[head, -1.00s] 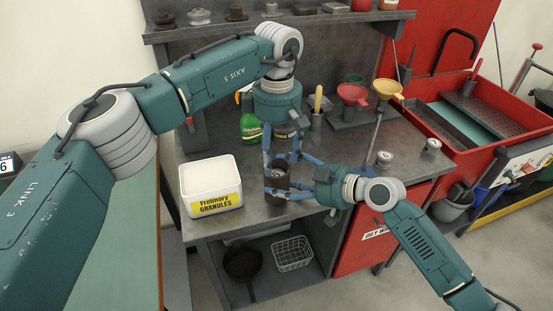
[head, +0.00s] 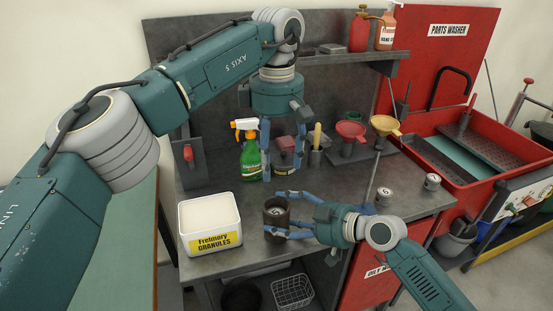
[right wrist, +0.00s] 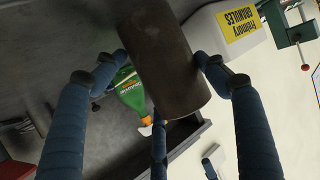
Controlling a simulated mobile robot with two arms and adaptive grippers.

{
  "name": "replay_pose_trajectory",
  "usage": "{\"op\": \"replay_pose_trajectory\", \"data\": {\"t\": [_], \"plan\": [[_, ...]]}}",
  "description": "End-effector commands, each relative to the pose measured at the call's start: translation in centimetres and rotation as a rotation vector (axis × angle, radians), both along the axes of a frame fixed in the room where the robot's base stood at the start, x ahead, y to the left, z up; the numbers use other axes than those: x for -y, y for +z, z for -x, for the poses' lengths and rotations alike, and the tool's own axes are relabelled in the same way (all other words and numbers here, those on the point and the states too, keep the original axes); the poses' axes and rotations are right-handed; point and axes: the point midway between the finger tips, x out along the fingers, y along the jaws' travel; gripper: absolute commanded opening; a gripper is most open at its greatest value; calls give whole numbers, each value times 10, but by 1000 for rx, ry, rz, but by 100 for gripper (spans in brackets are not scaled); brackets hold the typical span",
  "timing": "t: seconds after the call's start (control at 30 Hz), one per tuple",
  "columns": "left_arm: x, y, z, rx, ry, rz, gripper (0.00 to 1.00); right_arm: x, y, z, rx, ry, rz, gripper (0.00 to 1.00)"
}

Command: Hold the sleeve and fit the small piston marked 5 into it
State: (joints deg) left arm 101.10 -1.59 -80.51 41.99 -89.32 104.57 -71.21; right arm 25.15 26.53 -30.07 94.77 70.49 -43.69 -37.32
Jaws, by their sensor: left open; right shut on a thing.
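The dark brown sleeve (head: 268,220) stands upright at the bench front, and it also shows in the right wrist view (right wrist: 168,65). My right gripper (head: 280,214) is shut on it from the right, with fingers around its sides. A silvery round piston top (head: 277,211) shows inside the sleeve's mouth; its marking is too small to read. My left gripper (head: 283,172) is open and empty, pointing down above and behind the sleeve, apart from it. Two other small silvery pistons (head: 383,195) (head: 432,181) stand on the bench at the right.
A white granules tub (head: 209,222) stands left of the sleeve. A green spray bottle (head: 250,160), a red funnel (head: 351,131) and a yellow funnel (head: 385,125) stand behind. The red parts washer (head: 450,170) is at the right. The bench between sleeve and tub is narrow but clear.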

Motion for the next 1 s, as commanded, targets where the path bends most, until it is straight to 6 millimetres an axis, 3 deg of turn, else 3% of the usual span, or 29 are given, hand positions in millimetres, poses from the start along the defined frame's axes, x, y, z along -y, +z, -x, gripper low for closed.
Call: {"op": "replay_pose_trajectory", "data": {"t": [0.1,0.13,0.2,0.63,1.0], "plan": [[0,-1,0,0,0,0,60,-1,-6,3,-9,5,7,14],[0,-1,0,0,0,0,60,-1,-6,3,-9,5,7,78],[0,-1,0,0,0,0,60,-1,-5,3,-8,5,6,92],[0,0,0,0,0,0,60,7,1,5,-3,1,3,94],[0,0,0,0,0,0,60,63,27,44,-5,1,7,94]]}}
